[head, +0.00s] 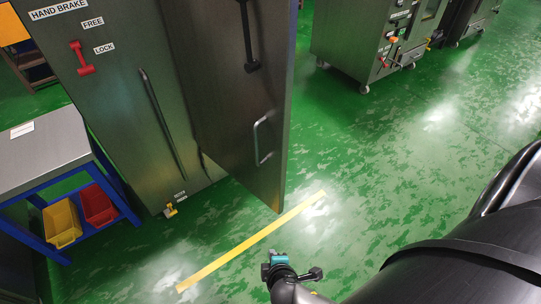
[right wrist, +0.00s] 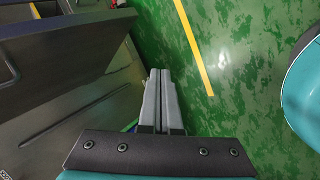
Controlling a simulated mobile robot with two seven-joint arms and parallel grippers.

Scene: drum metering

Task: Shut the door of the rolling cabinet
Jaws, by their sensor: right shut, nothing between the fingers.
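The rolling cabinet (head: 120,100) is a dark metal body at the upper left, with a red hand-brake lever between FREE and LOCK labels. Its door (head: 225,100) stands open, swung out toward the right. A pale loop handle (head: 263,138) is on the door face. My right gripper (head: 268,271) is low in the head view, over the floor, below and apart from the door's lower corner. In the right wrist view its fingers (right wrist: 160,78) are together and empty, with dark metal panels to their left. My left gripper is not in view.
A blue-framed table (head: 40,150) with yellow and red bins (head: 62,222) stands at the left. A yellow floor line (head: 250,241) runs between the door and my gripper. Another machine on casters (head: 365,45) stands at the upper right. Green floor right of the door is clear.

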